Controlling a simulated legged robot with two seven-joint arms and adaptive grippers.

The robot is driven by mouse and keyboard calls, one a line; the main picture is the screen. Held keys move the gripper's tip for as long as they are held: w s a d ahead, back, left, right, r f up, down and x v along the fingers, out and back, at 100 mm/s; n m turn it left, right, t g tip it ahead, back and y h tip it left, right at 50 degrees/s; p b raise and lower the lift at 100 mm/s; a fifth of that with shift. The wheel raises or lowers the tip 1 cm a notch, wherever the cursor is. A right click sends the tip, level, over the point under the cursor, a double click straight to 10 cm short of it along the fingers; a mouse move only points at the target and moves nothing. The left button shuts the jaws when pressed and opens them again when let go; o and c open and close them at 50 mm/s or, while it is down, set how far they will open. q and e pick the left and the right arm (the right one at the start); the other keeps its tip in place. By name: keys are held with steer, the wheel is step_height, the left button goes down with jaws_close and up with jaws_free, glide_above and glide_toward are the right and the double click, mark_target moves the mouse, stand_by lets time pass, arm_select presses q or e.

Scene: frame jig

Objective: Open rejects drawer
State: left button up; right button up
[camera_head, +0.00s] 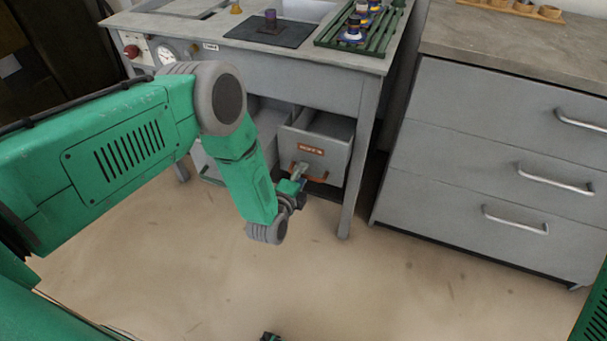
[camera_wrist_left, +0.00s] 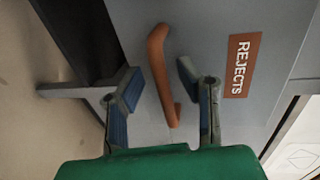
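The rejects drawer (camera_head: 338,156) is a grey box under the bench, standing partly pulled out, with its open top showing in the head view. Its front carries an orange-brown REJECTS label (camera_wrist_left: 240,65), also seen in the head view (camera_head: 311,149). Below the label is a curved orange-brown bar handle (camera_wrist_left: 158,52). My left gripper (camera_wrist_left: 158,83) is at the drawer front, its fingers open on either side of the handle, with visible gaps. In the head view my left gripper (camera_head: 299,178) partly hides the handle.
The grey bench (camera_head: 350,62) bears a dark mat (camera_head: 288,38) and a green rack (camera_head: 375,42) with parts. A bench leg (camera_head: 355,190) stands just right of the drawer. A grey cabinet (camera_head: 450,140) with several silver handles is farther right. The floor (camera_head: 400,290) in front is clear.

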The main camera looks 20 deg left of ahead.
arm_select(q)
steer(key=shift+d, duration=0.1)
steer(key=shift+s, duration=0.3)
steer(key=v, duration=1.1)
steer(key=shift+s, duration=0.15)
